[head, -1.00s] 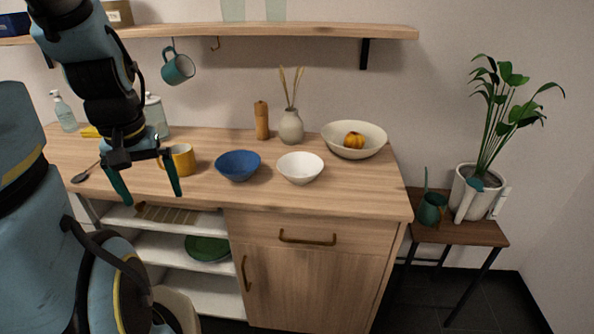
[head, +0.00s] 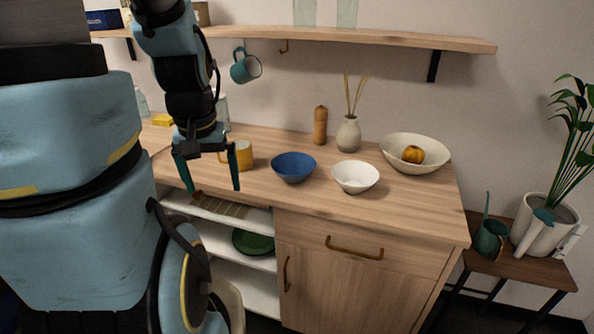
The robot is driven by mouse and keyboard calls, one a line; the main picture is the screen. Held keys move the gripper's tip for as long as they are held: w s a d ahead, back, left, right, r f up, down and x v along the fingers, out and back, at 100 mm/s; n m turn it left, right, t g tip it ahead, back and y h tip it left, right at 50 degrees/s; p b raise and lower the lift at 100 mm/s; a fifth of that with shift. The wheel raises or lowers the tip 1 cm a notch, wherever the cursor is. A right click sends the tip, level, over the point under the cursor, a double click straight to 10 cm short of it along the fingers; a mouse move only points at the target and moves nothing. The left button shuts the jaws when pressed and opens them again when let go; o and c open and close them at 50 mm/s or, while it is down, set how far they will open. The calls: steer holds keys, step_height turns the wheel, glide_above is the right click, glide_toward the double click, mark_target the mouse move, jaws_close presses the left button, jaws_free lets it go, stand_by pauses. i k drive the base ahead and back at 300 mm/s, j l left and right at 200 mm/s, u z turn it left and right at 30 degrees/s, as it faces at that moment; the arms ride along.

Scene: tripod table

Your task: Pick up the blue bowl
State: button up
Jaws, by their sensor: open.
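The blue bowl (head: 294,168) stands upright on the wooden counter (head: 415,198), near the middle of its top. It looks empty and is fully in view. My gripper (head: 213,188) points downward at the counter's front left, to the left of the blue bowl and apart from it. Its two teal fingers are spread wide with nothing between them.
A yellow mug (head: 240,155) stands between my gripper and the blue bowl, partly hidden behind a finger. A white bowl (head: 355,177) is close on the blue bowl's right. A pepper mill (head: 320,126), a vase (head: 348,134) and a large bowl (head: 432,153) stand behind.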

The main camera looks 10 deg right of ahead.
mark_target(293, 168)
steer(key=k+l+u, duration=0.1)
steer(key=u, duration=0.65)
steer(key=k+l+u, duration=0.4)
steer(key=k+u, duration=0.4)
steer(key=k+l+u, duration=0.1)
steer(key=k+l, duration=0.55)
